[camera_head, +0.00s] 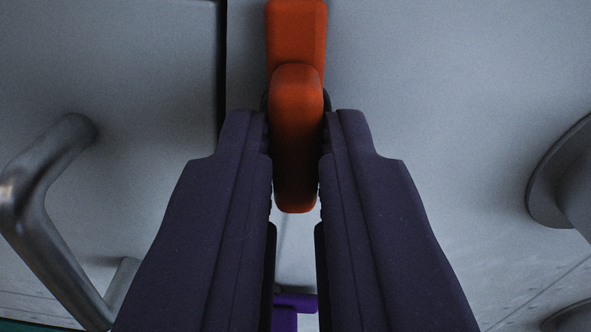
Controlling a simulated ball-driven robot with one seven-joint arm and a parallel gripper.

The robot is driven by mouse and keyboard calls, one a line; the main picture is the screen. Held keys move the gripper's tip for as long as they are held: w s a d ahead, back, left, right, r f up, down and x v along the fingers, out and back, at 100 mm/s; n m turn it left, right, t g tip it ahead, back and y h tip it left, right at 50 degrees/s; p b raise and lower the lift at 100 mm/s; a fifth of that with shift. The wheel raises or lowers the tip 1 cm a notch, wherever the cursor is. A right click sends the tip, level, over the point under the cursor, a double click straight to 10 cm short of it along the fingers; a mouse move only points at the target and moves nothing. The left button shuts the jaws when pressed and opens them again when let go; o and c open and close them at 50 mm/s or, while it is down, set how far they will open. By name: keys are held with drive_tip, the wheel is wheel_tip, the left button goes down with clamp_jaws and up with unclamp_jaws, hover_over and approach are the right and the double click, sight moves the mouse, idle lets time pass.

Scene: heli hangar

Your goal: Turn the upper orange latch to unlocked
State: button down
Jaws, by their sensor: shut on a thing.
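An orange latch (296,140) sits on a grey panel, near the top middle of the view. Its rounded handle hangs straight down in the picture, below an orange block-like part (296,30) at the top edge. My gripper (296,160) has its two dark fingers on either side of the handle, shut on it. The fingers cover the handle's sides and part of its mount. The latch's marking, if any, does not show.
A metal bar handle (50,190) stands out from the panel at the left. A dark vertical seam (222,60) runs left of the latch. A grey round fitting (565,180) juts out at the right edge. A purple part (290,310) shows low between the fingers.

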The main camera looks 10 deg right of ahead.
drive_tip(key=shift+f+m, duration=0.15)
drive_tip(key=shift+m, duration=0.65)
drive_tip(key=c, duration=1.1)
unclamp_jaws()
drive_tip(key=shift+s, duration=0.15)
drive_tip(key=s+b, duration=0.3)
drive_tip(key=s, duration=0.4)
drive_tip(key=shift+s, duration=0.3)
